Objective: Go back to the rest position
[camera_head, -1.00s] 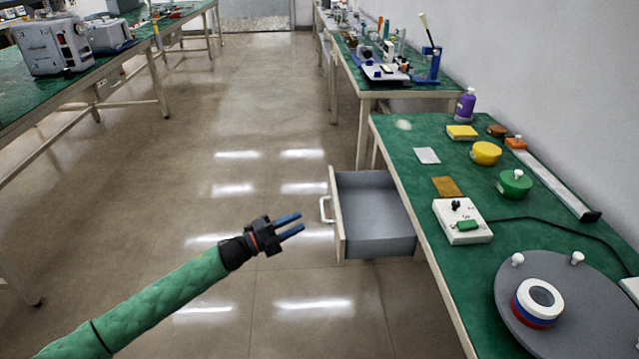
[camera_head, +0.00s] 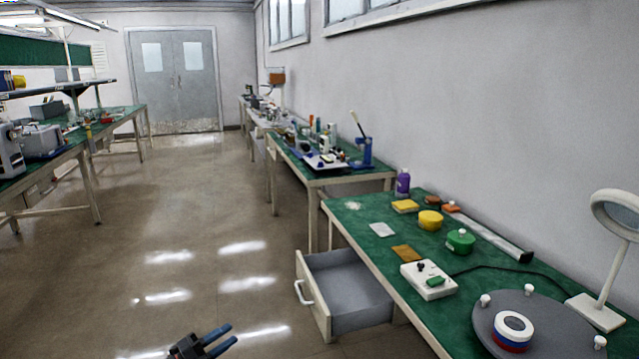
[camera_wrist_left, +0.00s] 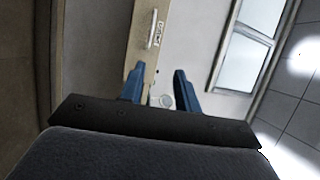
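My left gripper (camera_head: 218,340) is at the bottom edge of the head view, over the bare floor, left of the open drawer. Its two blue fingers are apart with nothing between them. They also show parted in the left wrist view (camera_wrist_left: 158,84). That view is tilted and shows a wall, a window and a pale panel with a handle beyond the fingers. My right gripper is not in either view.
The open, empty grey drawer (camera_head: 302,290) sticks out left from the green workbench (camera_head: 352,222). On the bench are a white box (camera_head: 428,281), yellow and green canisters, a round grey plate (camera_head: 552,335) and a magnifier lamp (camera_head: 600,300). The aisle floor (camera_head: 190,240) is clear.

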